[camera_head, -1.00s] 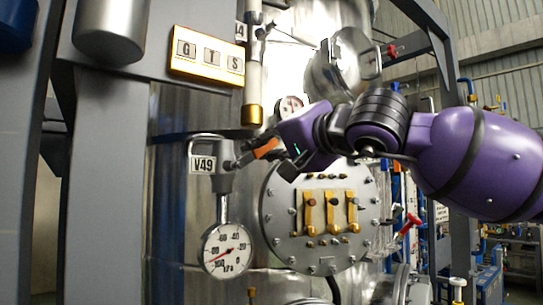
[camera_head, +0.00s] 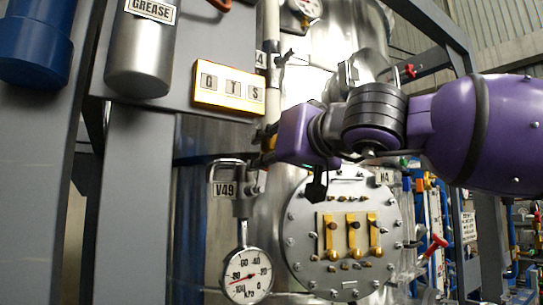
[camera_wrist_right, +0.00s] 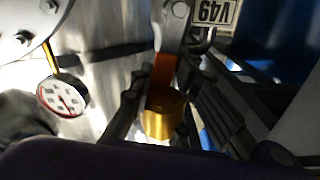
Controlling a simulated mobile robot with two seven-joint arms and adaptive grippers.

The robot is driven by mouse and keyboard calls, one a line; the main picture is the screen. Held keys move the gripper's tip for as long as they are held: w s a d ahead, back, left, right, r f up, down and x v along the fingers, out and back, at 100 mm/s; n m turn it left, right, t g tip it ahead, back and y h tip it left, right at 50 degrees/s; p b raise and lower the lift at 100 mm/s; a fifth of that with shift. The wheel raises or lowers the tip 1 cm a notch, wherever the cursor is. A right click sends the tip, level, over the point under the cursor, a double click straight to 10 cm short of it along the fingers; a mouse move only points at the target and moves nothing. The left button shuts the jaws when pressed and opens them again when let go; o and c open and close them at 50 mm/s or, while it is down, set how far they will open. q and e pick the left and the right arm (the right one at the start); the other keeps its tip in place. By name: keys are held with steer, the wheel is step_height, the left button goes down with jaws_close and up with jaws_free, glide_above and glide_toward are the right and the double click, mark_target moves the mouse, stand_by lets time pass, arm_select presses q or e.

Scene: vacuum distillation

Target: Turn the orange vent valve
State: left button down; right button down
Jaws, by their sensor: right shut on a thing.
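The orange vent valve handle (camera_wrist_right: 163,72) shows in the right wrist view, running from the grey valve body (camera_wrist_right: 174,22) in between my right gripper's fingers (camera_wrist_right: 164,108). My right gripper is shut on this handle. In the head view my right gripper (camera_head: 264,158) is just above the valve marked V49 (camera_head: 224,189), and its fingers hide most of the handle. A round dial gauge (camera_head: 246,276) hangs below the valve. My left gripper is not in view.
A bolted round flange (camera_head: 345,235) with yellow bars is right of and below my right gripper. A yellow-framed sign (camera_head: 229,89) and a grease canister (camera_head: 140,50) are at the upper left. A vertical pipe (camera_head: 271,60) comes down close to the gripper.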

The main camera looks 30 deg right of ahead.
steer(key=shift+a+n, duration=0.25)
steer(key=shift+n, duration=0.15)
steer(key=c, duration=1.6)
jaws_free()
steer(key=shift+c, duration=0.2)
steer(key=shift+s, duration=0.1)
steer(key=s, duration=1.1)
steer(key=shift+s+d, duration=0.4)
steer(key=shift+d, duration=0.05)
